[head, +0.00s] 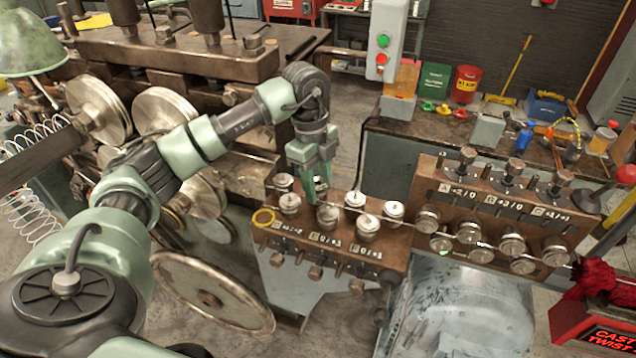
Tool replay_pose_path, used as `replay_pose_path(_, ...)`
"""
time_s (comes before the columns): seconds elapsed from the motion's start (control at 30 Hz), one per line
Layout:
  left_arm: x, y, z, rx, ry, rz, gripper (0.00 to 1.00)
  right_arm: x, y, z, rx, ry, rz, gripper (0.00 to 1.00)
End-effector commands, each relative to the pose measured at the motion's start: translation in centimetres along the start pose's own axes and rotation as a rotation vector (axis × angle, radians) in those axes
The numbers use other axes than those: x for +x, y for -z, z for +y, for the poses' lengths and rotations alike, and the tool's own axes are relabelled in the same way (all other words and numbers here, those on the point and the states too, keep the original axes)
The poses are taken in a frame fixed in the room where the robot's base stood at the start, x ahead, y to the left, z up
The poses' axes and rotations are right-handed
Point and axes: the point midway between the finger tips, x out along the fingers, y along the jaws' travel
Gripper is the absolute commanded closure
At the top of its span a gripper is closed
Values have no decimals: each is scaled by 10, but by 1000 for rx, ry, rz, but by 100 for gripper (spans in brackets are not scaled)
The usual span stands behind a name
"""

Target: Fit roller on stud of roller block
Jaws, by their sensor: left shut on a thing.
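My left gripper (319,194) points straight down over the left roller block (330,246), among its rollers. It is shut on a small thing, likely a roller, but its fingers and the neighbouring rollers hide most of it. I cannot tell whether the held thing touches a stud. Several pale metal rollers sit on top of this block: one in front of the fingers (327,216), one to the left (289,204) and one to the right (355,201). A second roller block (487,214) on the right carries rollers on its front face. My right gripper is not in view.
A control box with green and red buttons (386,40) stands behind. Large wheels (213,291) are at left. A bench (415,126) with small items is at back right, a red box (600,325) at lower right.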

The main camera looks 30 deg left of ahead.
Motion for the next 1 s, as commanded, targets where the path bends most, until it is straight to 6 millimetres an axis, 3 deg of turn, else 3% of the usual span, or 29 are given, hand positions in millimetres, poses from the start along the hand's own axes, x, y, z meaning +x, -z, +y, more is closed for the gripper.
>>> replay_pose_path(0.6,15,-2,0,0,1,0,100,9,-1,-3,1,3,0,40)
replay_pose_path(0.63,14,-2,0,0,1,0,56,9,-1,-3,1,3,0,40)
replay_pose_path(0.7,14,-2,0,0,0,0,36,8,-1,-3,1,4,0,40)
replay_pose_path(1.0,16,-2,2,0,-7,-1,36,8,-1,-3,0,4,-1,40)
